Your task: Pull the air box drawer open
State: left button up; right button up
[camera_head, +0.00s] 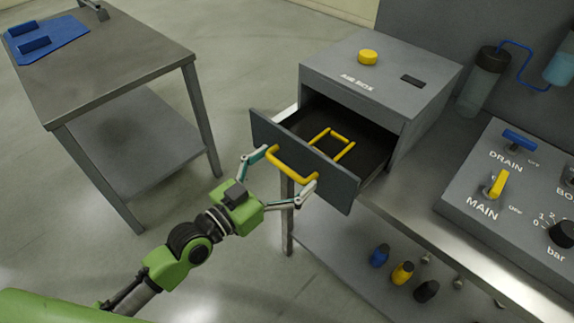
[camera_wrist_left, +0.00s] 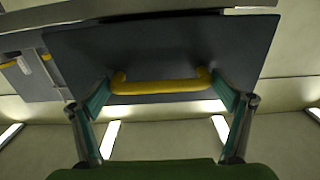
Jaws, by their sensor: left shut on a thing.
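The grey air box (camera_head: 372,85) stands on the bench, with a yellow knob (camera_head: 368,57) on top. Its drawer (camera_head: 330,182) is pulled well out toward me, and a yellow frame-shaped piece (camera_head: 333,143) shows inside. My left gripper (camera_head: 285,178) is shut on the yellow drawer handle (camera_head: 291,164), with one finger at each end of it. In the left wrist view the handle (camera_wrist_left: 160,86) spans between the two fingertips on the grey drawer front (camera_wrist_left: 160,50). My right gripper is in neither view.
A control panel (camera_head: 470,200) with labelled knobs stands on the bench at right, below two bottles joined by a blue tube. Coloured fittings (camera_head: 402,273) sit on the lower shelf. A separate table (camera_head: 110,60) bears a blue tray (camera_head: 62,32). Floor shows between the tables.

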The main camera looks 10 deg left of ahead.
pick_arm(q)
jog(key=shift+d, duration=0.1)
jog(key=o, duration=1.3)
jog(key=shift+v, duration=6)
